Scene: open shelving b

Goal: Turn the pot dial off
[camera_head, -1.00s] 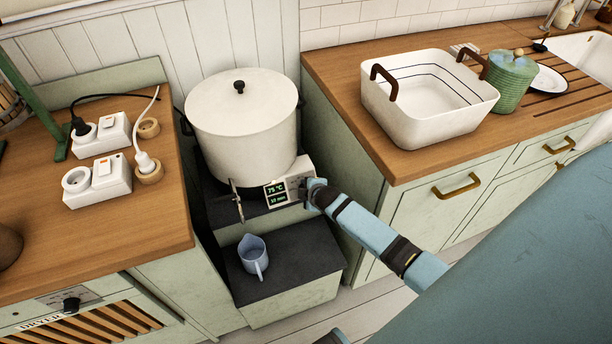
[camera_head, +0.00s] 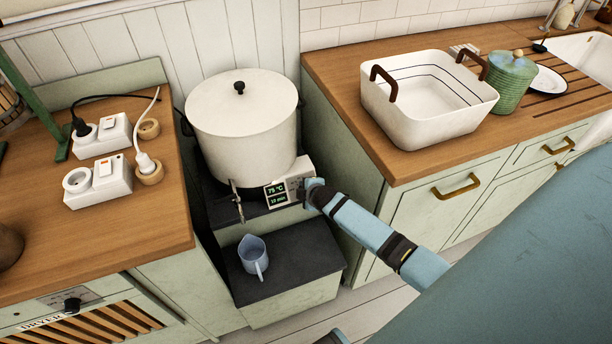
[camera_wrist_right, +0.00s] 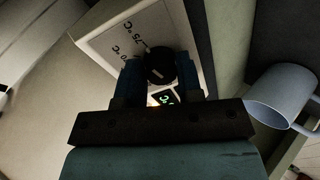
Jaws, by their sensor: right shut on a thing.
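The white lidded pot (camera_head: 245,130) stands on a dark step between two counters. Its control box (camera_head: 296,184) sits at the lower right of the pot, with a display (camera_head: 276,194) reading 75 °C and about 10 min in green. The black round dial (camera_wrist_right: 159,68) shows in the right wrist view on the white panel (camera_wrist_right: 120,48), with 75 °C and 0 °C marks beside it. My right gripper (camera_head: 308,191) is at the control box. In the wrist view its fingers (camera_wrist_right: 160,80) are shut on the dial, one at each side.
A blue jug (camera_head: 252,254) stands on the lower dark step (camera_head: 298,262) below the pot. A metal tap (camera_head: 237,202) hangs at the pot's front. The right counter's cabinet (camera_head: 340,165) is close beside my right arm. Sockets (camera_head: 105,180) lie on the left counter.

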